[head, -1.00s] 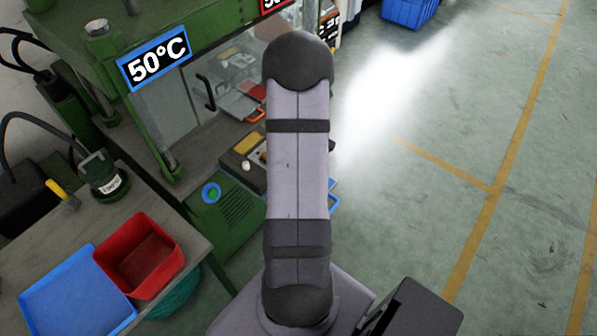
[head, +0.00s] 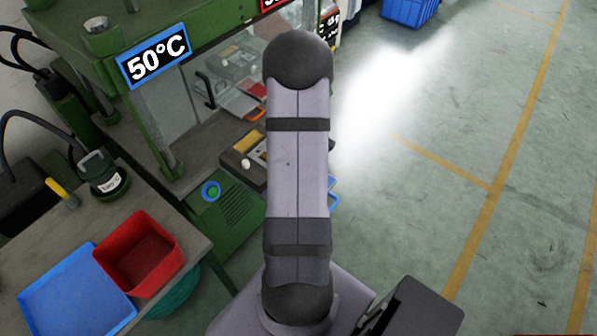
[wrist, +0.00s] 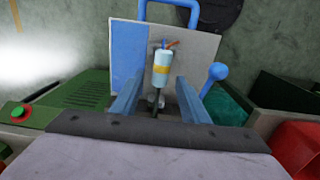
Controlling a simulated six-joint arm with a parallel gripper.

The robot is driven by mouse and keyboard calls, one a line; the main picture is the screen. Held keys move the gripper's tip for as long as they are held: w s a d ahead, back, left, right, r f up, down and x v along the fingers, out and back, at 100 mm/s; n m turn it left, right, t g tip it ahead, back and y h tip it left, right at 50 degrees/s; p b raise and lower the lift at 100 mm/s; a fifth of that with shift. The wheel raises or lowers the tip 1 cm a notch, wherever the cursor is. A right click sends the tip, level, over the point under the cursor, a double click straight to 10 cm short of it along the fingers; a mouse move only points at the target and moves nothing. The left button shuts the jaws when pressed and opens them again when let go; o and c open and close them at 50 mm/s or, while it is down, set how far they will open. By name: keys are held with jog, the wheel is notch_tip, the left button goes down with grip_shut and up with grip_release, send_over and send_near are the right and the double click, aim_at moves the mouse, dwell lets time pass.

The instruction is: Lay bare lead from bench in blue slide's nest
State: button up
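In the wrist view a lead (wrist: 161,70) with a light-blue cylindrical body, a yellow band and orange and blue wire ends lies lengthwise over a plate. Its dark cable runs down toward my gripper. The plate, part blue and part grey, with a blue loop handle, appears to be the blue slide (wrist: 125,52). The nest under the lead is mostly hidden. My gripper (wrist: 160,80) has its two blue-grey fingers on either side of the lead, with gaps visible to both. In the head view my arm hides the gripper and lead; a blue slide edge (head: 334,203) shows beside it.
A green press with a 50°C sign (head: 153,62) stands at the left. The bench (head: 195,238) holds a red bin (head: 137,255), a blue tray (head: 70,295) and a dark green pot (head: 104,178). A blue-knobbed lever (wrist: 217,72) stands close to the right finger.

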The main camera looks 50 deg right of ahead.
jog(key=shift+r, duration=0.15)
jog(key=shift+r+b, duration=0.95)
jog(key=shift+r, duration=2.6)
jog(key=w+a+r, duration=0.1)
jog(key=w+a, duration=0.1)
jog(key=a, duration=0.7)
jog(key=w+a+r, duration=0.1)
jog(key=w+a, duration=0.1)
jog(key=a, duration=0.6)
jog(key=s+a, duration=0.3)
jog(key=a, duration=0.4)
jog(key=s+a, duration=0.4)
jog(key=a, duration=0.3)
notch_tip(320, 180, down, 30)
jog(key=b, duration=3)
jog(key=shift+w+r, duration=0.15)
jog(key=shift+w, duration=0.1)
